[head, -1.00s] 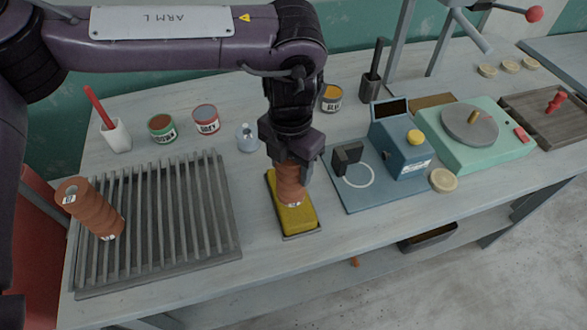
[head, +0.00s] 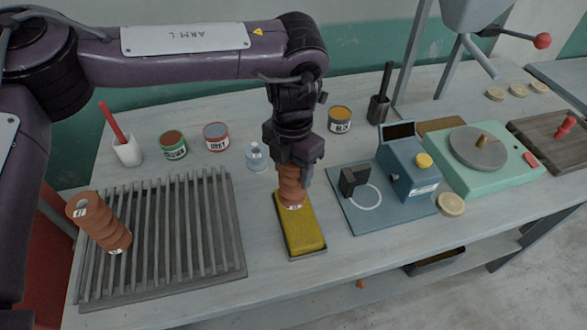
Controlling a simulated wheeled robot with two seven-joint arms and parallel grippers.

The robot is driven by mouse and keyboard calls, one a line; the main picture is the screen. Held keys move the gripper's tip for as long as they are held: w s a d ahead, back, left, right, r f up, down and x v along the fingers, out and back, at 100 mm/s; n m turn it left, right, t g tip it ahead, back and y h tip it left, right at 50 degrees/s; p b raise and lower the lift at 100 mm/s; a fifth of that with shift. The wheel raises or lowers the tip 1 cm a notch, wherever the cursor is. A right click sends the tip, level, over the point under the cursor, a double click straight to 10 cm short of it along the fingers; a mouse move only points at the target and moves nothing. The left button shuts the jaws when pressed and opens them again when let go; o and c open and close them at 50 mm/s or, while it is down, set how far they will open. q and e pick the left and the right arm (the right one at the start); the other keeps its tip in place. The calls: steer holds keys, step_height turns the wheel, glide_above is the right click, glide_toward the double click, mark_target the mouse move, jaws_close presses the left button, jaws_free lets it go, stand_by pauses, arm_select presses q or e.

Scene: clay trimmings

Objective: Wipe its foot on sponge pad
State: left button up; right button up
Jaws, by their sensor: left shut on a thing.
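My left gripper (head: 293,165) points down over the bench and is shut on a ribbed brown clay piece (head: 291,190). The piece is upright, with a small pale label near its foot. Its foot is at the far end of the yellow sponge pad (head: 305,232), which lies in a dark shallow tray. From this angle the foot appears to rest on the pad, but I cannot tell for sure. The upper part of the piece is hidden by the gripper. My right gripper is not in view.
A slatted rack (head: 165,240) at left holds another brown clay piece (head: 98,222), tilted. Behind stand paint tins (head: 216,137) and a small clear bottle (head: 257,157). A blue device (head: 407,175) and a green wheel unit (head: 482,160) stand at right.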

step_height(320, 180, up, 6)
steer(key=p, duration=0.5)
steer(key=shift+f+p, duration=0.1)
steer(key=shift+p, duration=0.3)
stand_by(0.7)
